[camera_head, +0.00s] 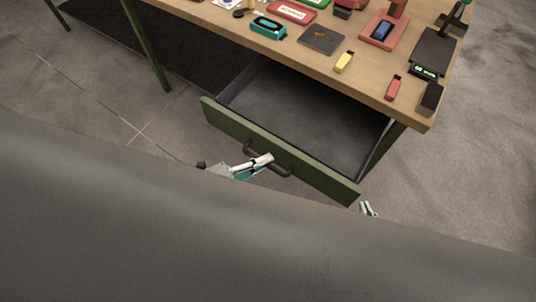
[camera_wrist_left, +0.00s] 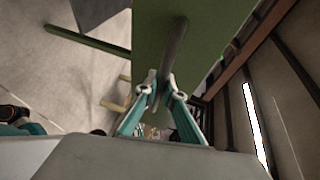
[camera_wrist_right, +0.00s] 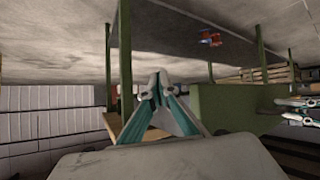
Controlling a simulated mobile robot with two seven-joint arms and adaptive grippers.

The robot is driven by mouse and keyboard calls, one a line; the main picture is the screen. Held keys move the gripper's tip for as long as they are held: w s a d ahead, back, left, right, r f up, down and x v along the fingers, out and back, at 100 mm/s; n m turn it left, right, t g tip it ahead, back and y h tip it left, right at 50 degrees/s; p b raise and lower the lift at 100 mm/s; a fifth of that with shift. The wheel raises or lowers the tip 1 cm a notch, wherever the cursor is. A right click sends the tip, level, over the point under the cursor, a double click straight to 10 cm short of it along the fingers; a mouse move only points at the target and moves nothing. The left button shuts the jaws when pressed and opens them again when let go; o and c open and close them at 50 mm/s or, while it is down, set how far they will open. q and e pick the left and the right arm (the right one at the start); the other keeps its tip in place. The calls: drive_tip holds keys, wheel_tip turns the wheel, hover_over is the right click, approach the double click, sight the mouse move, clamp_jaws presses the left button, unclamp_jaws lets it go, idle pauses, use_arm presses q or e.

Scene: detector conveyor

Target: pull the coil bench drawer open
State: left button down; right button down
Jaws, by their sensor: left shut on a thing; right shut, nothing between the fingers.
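The coil bench drawer (camera_head: 310,112) stands pulled out from under the wooden bench top, and its grey inside shows empty in the head view. Its green front (camera_head: 326,178) carries a dark bar handle (camera_head: 283,171). My left gripper (camera_head: 268,159) is shut on the handle. In the left wrist view its fingers (camera_wrist_left: 160,88) close around the handle bar (camera_wrist_left: 172,50) in front of the green panel. My right gripper (camera_head: 369,209) is shut and empty, beside and below the right end of the drawer front. Its fingertips (camera_wrist_right: 155,84) meet in the right wrist view.
The bench top (camera_head: 300,55) holds a yellow piece (camera_head: 344,61), a red piece (camera_head: 393,88), a teal device (camera_head: 268,27), a dark square plate (camera_head: 321,39) and a device with a green display (camera_head: 430,58). Green legs (camera_head: 147,45) support the bench. Grey floor lies around.

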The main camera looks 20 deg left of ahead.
idle(0.3)
use_arm(q)
drive_tip(key=c, duration=2.1)
unclamp_jaws()
drive_tip(key=shift+c, duration=0.2)
drive_tip(key=shift+s+a, duration=0.1)
drive_tip(key=v, duration=1.2)
drive_tip(key=w+f+n+y, duration=0.3)
drive_tip(key=f+n, duration=0.1)
drive_tip(key=n, duration=0.6)
drive_tip(key=w+f+n+g+y, duration=0.1)
drive_tip(key=f+n+y, duration=0.3)
drive_tip(key=n, duration=0.6)
drive_tip(key=shift+w+a+n+y, duration=0.2)
drive_tip(key=shift+w+n+y, duration=0.15)
drive_tip(key=shift+w, duration=0.55)
